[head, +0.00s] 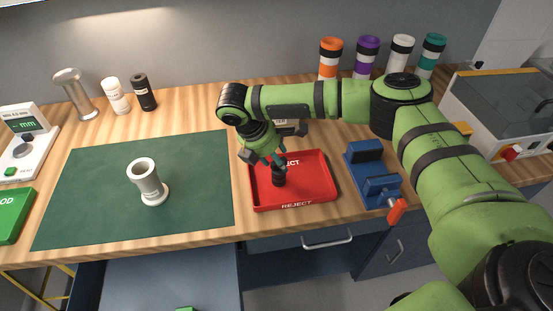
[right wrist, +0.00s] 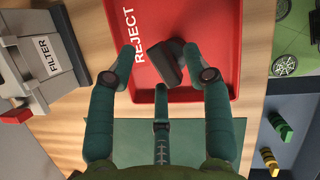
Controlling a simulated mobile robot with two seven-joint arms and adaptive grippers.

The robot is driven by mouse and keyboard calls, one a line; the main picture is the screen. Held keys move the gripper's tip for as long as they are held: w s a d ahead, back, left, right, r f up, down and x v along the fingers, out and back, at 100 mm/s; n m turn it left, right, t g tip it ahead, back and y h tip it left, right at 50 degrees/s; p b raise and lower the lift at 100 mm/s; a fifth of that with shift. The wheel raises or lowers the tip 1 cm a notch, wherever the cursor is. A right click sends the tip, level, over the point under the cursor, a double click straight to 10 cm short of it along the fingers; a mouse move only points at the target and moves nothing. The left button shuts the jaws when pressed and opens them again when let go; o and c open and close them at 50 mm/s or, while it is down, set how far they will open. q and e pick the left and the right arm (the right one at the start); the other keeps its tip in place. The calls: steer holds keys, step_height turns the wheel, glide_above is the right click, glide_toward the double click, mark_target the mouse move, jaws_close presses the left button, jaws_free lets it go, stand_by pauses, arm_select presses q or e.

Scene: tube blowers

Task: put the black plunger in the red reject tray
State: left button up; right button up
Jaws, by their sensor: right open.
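The black plunger (head: 279,179) is inside the red reject tray (head: 322,187), near the left part of its floor. In the right wrist view the plunger (right wrist: 193,66) shows as a dark shape on the floor of the red tray (right wrist: 205,20), close to a finger. My right gripper (head: 264,155) is just above the plunger. Its fingers (right wrist: 162,75) are spread apart and not closed on anything. Whether a finger touches the plunger I cannot tell. My left gripper is not in view.
A pale flared tube (head: 148,182) stands on the green mat (head: 90,190). A blue vise (head: 366,165) with a red handle stands right of the tray. Coloured cylinders (head: 367,55) line the back. A drawer (head: 160,280) hangs open.

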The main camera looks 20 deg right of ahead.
steer(key=b+v, duration=0.2)
steer(key=v, duration=0.9)
steer(key=shift+r, duration=0.1)
